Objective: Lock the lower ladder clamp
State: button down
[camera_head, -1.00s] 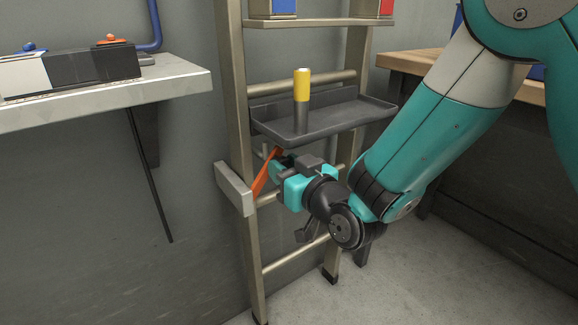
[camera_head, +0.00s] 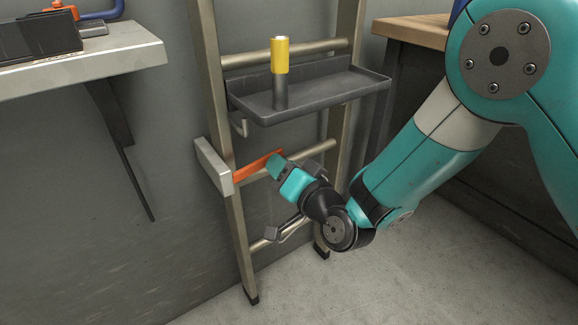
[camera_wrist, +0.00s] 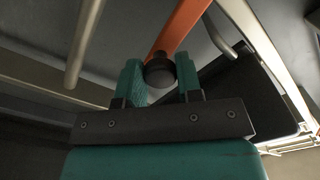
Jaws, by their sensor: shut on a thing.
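The lower ladder clamp shows in the head view as a pale grey block (camera_head: 213,166) on the ladder's left rail. Its orange lever (camera_head: 258,166) reaches from the block to the right, sloping slightly upward. In the wrist view the orange lever (camera_wrist: 183,27) ends in a dark round knob (camera_wrist: 160,71) between my two teal fingers. My gripper (camera_head: 279,160) is at the lever's free end, shut on the knob; it also shows in the wrist view (camera_wrist: 160,82). The knob is hidden by my gripper in the head view.
A dark tray (camera_head: 312,98) with a yellow-topped cylinder (camera_head: 279,56) hangs on the ladder (camera_head: 212,84) above my gripper. A grey shelf (camera_head: 110,54) is at the left, and a wooden-topped bench (camera_head: 412,32) at the right. The floor at the front is clear.

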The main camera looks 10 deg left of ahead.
jog(key=shift+d+f+m+b, duration=0.1)
jog(key=shift+f+m+b, duration=0.35)
jog(key=shift+f+m, duration=0.55)
jog(key=c, duration=0.8)
grip_release()
jog(key=b+v, duration=1.7)
jog(key=b, duration=0.6)
jog(key=shift+s+d+b, duration=0.1)
jog(key=shift+s+b, duration=0.1)
jog(key=shift+b, duration=0.15)
jog(key=shift+r, duration=0.2)
